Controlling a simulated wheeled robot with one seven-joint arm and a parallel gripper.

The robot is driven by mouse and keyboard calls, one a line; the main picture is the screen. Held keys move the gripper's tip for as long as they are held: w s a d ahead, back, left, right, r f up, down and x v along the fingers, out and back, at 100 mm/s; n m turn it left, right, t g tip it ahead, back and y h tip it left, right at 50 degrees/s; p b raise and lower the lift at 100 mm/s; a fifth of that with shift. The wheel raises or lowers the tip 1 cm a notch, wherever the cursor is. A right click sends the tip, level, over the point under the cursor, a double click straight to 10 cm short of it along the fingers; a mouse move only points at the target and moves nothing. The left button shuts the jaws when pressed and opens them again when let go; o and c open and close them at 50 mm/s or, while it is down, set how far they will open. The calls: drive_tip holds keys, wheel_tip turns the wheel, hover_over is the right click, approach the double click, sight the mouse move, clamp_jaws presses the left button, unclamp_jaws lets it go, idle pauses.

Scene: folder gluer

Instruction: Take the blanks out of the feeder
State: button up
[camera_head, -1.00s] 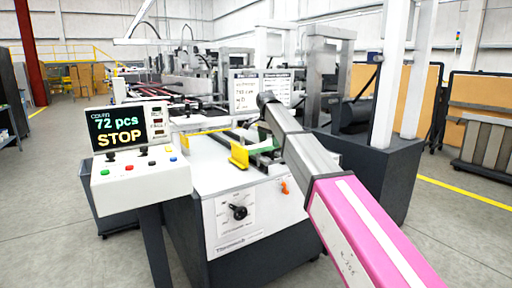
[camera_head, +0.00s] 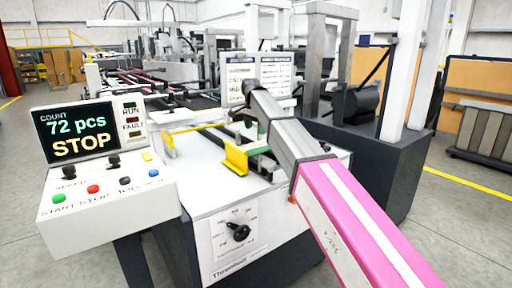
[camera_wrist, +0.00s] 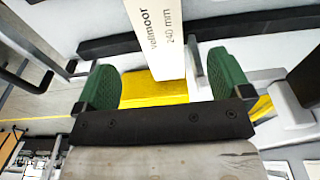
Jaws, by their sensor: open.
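The feeder (camera_head: 190,182) is the white-topped front end of the machine, with yellow guides (camera_head: 236,158) standing on it. My gripper (camera_wrist: 165,75) is open, its two green fingers spread, over the feeder top. In the wrist view a white piece printed "valmoor 240 mm" (camera_wrist: 157,35) lies in the gap between the fingers, apart from both as far as I can see. It may be the blanks; I cannot tell. A yellow guide (camera_wrist: 150,88) lies behind it. In the head view my arm hides much of the feeder and any blanks there.
A control panel (camera_head: 105,195) at the left reads "72 pcs STOP". A printed sign (camera_head: 257,80) stands behind the feeder. A dark cabinet with white posts (camera_head: 385,150) is close on the right. Open floor (camera_head: 465,220) lies further right.

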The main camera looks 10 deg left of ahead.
sight(257, 144)
drive_tip(key=f, duration=0.9)
drive_tip(key=shift+w+d, duration=0.35)
drive_tip(key=shift+d, duration=0.05)
drive_tip(key=c, duration=1.3)
